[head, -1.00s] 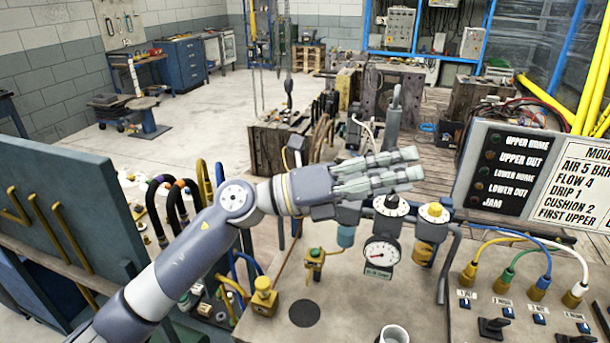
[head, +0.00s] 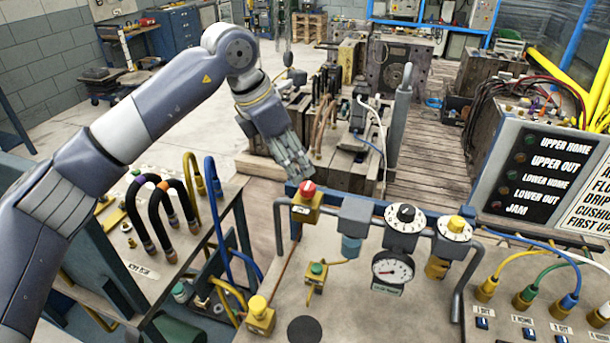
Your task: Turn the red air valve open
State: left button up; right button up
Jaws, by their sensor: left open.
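The red air valve (head: 308,190) is a red knob on a yellow body, at the left end of the row of air fittings on the bench panel. My left gripper (head: 299,174) is open, with its fingers pointing down just above and behind the red knob. I cannot tell whether the fingers touch the knob. Nothing shows between the fingers. My right gripper is out of the picture.
Right of the valve stand a grey filter unit (head: 354,222), a black-knobbed regulator (head: 405,225), a pressure gauge (head: 392,268) and a yellow-knobbed unit (head: 455,228). A grey tube rail (head: 279,225) rises beside the valve. An indicator board (head: 533,170) stands at the right.

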aim_at(308, 186)
pick_arm(q)
jog(key=p+x, duration=0.1)
jog(key=x, duration=0.2)
jog(key=shift+d+f, duration=0.15)
jog(key=shift+f, duration=0.05)
jog(key=shift+w+d+f+p, duration=0.1)
jog(key=shift+w+f+p, duration=0.1)
jog(key=shift+f, duration=0.25)
jog(key=shift+w+d+f+p, duration=0.15)
jog(key=shift+w+f, duration=0.05)
jog(key=shift+f, duration=0.2)
jog(key=x, duration=0.2)
jog(key=shift+w+f+p, duration=0.1)
jog(key=shift+f+p, duration=0.2)
jog(key=shift+w, duration=0.1)
jog(key=c, duration=0.6)
jog(key=shift+d, duration=0.1)
jog(key=c, duration=0.4)
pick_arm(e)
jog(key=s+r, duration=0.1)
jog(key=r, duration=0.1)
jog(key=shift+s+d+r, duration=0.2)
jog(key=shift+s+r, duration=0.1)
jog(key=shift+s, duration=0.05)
